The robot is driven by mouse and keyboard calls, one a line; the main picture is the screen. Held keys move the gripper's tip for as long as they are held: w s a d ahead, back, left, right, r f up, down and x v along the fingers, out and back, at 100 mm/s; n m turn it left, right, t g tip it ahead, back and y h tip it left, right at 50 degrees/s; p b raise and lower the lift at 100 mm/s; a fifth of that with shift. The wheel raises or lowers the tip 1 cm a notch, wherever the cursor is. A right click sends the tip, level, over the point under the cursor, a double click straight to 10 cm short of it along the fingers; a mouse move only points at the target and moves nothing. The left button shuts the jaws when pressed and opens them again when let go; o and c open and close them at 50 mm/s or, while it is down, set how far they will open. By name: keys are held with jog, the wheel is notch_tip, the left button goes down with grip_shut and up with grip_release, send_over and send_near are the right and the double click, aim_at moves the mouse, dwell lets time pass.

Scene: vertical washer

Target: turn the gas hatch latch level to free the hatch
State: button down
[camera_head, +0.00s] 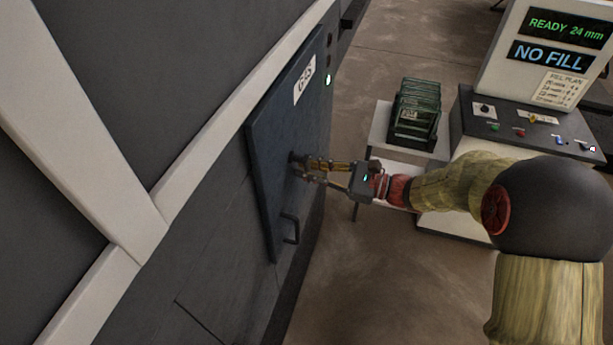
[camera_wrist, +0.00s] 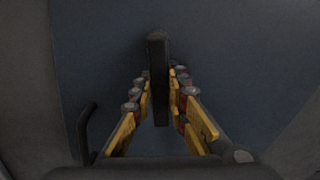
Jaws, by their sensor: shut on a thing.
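The gas hatch (camera_head: 275,135) is a dark blue-grey panel with a white "GAS" label (camera_head: 304,80), set in the grey wall and looking closed. It fills the background of the wrist view (camera_wrist: 225,60). The latch (camera_wrist: 158,55) is a dark bar standing upright in the wrist picture. In the head view my fingers mostly hide it, so its angle is hard to tell there. My gripper (camera_head: 302,168) reaches the hatch face from the right. In the wrist view its yellow-sided fingers (camera_wrist: 160,82) close on the latch from both sides.
A dark pull handle (camera_head: 291,229) sticks out low on the hatch; it also shows in the wrist view (camera_wrist: 85,130). A console (camera_head: 530,120) reads "READY 24 mm" and "NO FILL". A dark green rack (camera_head: 415,112) stands on a white table (camera_head: 378,125).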

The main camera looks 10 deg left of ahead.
aim_at(296, 145)
jog(key=n+b, duration=0.2)
jog(key=w+n+b, duration=0.1)
jog(key=b, duration=0.1)
jog(key=n+b, duration=0.2)
jog(key=shift+w+r+n, duration=0.25)
jog(key=shift+w+n, duration=0.05)
jog(key=shift+w, duration=0.1)
jog(key=r+n+b, duration=0.1)
jog(key=n+b, duration=0.2)
jog(key=b, duration=0.1)
jog(key=w+r+n+b, duration=0.1)
jog(key=n+b, duration=0.2)
jog(key=b, duration=0.1)
jog(key=r+n+b, duration=0.1)
jog(key=n+b, duration=0.2)
jog(key=b, duration=0.2)
jog(key=shift+w+d+r, duration=0.1)
jog(key=shift+w+r, duration=0.05)
jog(key=shift+r, duration=0.1)
jog(key=c, duration=1.7)
grip_release()
jog(key=shift+d, duration=0.1)
jog(key=d, duration=0.8)
jog(key=s+d, duration=0.1)
jog(key=d, duration=0.2)
jog(key=shift+d, duration=0.4)
